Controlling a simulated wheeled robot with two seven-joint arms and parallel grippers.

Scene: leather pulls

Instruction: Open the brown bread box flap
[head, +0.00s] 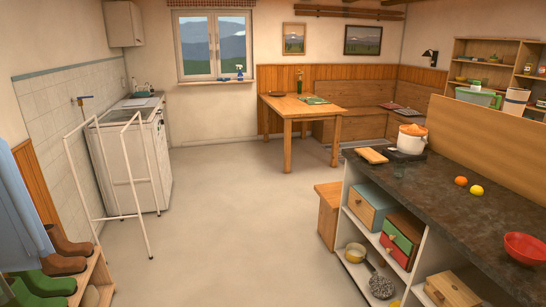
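Neither of my grippers shows in the head view. No box here can be clearly told as the brown bread box. A light brown wooden box (453,290) with a small pull on its front lies on the lower shelf at the bottom right; its front looks shut. A box with a tan wooden front (362,211) and blue-grey sides stands on the upper shelf under the counter, with a small pull; it also looks shut. Beside it is a brown box with a green and a red drawer front (396,246).
The dark counter (440,200) carries a white pot (412,140), a cutting board (372,155), fruit and a red bowl (525,247). A stool (327,215) stands by the shelf's far end. A white rack (108,180) stands left. The middle floor (235,220) is clear.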

